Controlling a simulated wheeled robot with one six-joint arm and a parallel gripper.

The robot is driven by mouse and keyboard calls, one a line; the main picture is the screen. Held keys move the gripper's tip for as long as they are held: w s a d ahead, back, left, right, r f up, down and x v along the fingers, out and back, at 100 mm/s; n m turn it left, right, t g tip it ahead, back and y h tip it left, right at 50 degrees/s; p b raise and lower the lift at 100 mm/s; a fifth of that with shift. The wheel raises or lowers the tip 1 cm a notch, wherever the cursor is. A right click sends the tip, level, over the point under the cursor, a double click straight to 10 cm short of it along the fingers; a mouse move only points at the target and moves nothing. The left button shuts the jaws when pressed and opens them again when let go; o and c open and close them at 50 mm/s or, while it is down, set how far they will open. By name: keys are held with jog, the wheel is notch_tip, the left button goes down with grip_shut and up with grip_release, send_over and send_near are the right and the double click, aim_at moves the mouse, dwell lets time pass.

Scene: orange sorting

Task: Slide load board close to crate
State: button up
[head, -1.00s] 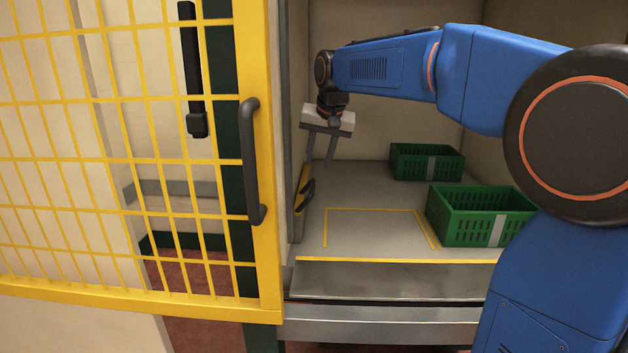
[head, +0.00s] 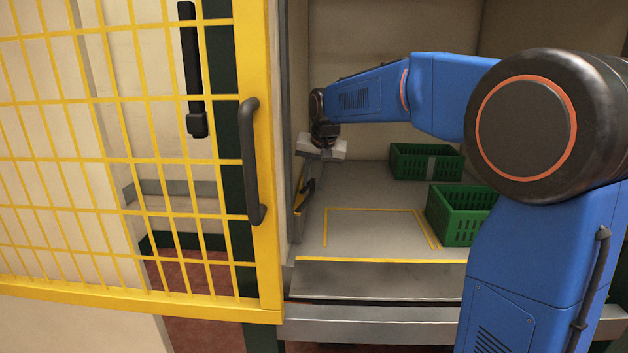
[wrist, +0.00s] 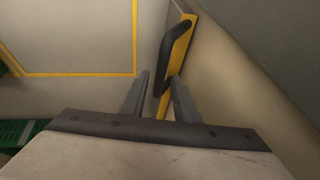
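A narrow yellow board with a black handle, which I take as the load board (head: 299,200), stands upright along the left wall of the bay. In the wrist view its yellow face (wrist: 181,58) and black handle (wrist: 172,62) show just beyond my fingertips. My gripper (wrist: 160,80) is open, its two fingers apart on either side of the handle's near end; I cannot tell whether they touch it. A green crate (head: 452,228) stands on the right of the bay floor, partly hidden by my arm. A second green crate (head: 427,163) stands behind it.
A yellow rectangle (head: 375,209) is marked on the clear grey floor between board and crates. A yellow mesh door (head: 262,200) with a dark handle stands at left. A grey ledge (head: 370,280) runs along the bay's front edge.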

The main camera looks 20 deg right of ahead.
grip_shut()
jog(key=s+d, duration=0.4)
jog(key=d, duration=0.8)
jog(key=s+d, duration=0.4)
jog(key=d, duration=0.9)
jog(key=s+d, duration=0.4)
jog(key=d, duration=0.8)
jog(key=shift+s+d, duration=0.1)
jog(key=shift+d, duration=0.25)
jog(key=shift+o, duration=1.3)
grip_release()
jog(key=shift+r, duration=0.1)
jog(key=a+v, duration=0.1)
jog(key=v, duration=1.6)
jog(key=shift+d+r, duration=0.15)
jog(key=shift+d, duration=0.35)
